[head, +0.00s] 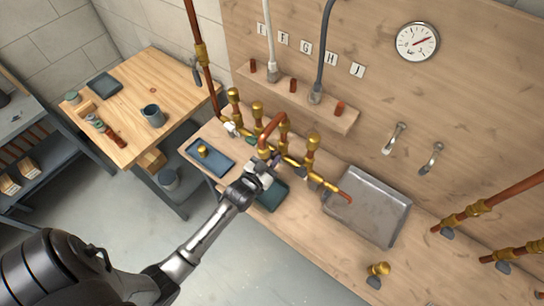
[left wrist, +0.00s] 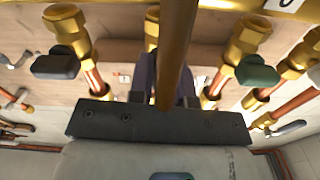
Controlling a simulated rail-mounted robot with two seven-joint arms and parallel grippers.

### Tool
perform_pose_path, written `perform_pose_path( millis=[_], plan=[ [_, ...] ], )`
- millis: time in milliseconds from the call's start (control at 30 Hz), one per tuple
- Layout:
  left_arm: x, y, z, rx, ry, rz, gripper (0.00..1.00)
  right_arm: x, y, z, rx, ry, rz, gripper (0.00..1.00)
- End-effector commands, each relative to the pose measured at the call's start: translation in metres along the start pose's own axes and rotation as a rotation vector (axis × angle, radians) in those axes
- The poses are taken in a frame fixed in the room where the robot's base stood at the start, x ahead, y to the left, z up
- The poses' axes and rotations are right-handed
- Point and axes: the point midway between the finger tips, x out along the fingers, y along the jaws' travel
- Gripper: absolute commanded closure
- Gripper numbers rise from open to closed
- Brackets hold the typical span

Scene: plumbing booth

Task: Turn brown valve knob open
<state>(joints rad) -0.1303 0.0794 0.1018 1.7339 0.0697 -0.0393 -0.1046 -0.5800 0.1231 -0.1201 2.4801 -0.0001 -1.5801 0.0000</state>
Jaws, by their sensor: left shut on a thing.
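My left gripper (head: 264,168) reaches to the brass and copper pipe run above the workbench. It is shut on what appears to be a valve knob at the middle of the run. The knob is hidden between the fingers, so I cannot make out its brown colour or its angle. In the left wrist view the gripper (left wrist: 165,85) sits behind a brown pipe (left wrist: 175,45) that crosses close to the camera. A dark grey knob (left wrist: 55,65) and a green knob (left wrist: 257,72) stand on either side, apart from the fingers. My right gripper is out of view.
A metal tray (head: 368,205) lies right of the pipes on the bench. A blue tray (head: 210,157) lies to the left. A shelf (head: 300,97) and hanging hoses are above. A brass valve (head: 378,270) sits at the front. A wooden table (head: 150,85) stands left.

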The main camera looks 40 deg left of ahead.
Motion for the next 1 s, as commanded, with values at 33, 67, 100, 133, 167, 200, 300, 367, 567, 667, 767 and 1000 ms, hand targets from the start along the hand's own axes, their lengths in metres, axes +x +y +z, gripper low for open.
perform_pose_path(
  millis=[33, 67, 100, 133, 167, 200, 300, 367, 567, 667, 767, 1000],
  plan=[
    [-0.0004, 0.0001, 0.0041, -0.008, -0.012, 0.001, 1.0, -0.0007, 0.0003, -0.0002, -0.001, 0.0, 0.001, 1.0],
    [-0.0004, 0.0001, 0.0042, -0.012, -0.012, 0.0, 1.0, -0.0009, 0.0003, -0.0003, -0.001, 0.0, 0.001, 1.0],
    [-0.0004, 0.0001, 0.0044, -0.016, -0.012, 0.0, 1.0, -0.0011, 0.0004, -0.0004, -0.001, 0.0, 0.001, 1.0],
    [-0.0004, 0.0001, 0.0045, -0.019, -0.012, 0.001, 1.0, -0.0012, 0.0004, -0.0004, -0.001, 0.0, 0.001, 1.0],
    [-0.0004, 0.0001, 0.0046, -0.021, -0.012, 0.001, 1.0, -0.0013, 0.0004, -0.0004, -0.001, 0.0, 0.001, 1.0],
    [-0.0004, 0.0002, 0.0048, -0.023, -0.012, 0.001, 1.0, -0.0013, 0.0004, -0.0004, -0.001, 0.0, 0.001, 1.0],
    [-0.0004, 0.0002, 0.005, -0.024, -0.013, 0.001, 1.0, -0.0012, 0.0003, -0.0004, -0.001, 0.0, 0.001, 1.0],
    [-0.0004, 0.0002, 0.0051, -0.024, -0.013, 0.001, 1.0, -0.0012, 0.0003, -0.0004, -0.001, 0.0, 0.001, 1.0],
    [-0.0005, 0.0001, 0.0053, -0.023, -0.013, 0.001, 0.81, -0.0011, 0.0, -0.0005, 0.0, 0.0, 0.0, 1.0],
    [-0.0004, 0.0, 0.0047, -0.022, -0.011, 0.0, 0.71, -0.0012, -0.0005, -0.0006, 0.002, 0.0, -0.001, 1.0],
    [-0.0003, 0.0, 0.0035, -0.022, -0.008, 0.0, 0.62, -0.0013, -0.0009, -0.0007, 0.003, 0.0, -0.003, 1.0],
    [-0.0001, 0.0, 0.0018, -0.022, -0.004, 0.0, 0.56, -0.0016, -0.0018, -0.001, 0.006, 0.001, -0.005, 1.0]
  ],
)
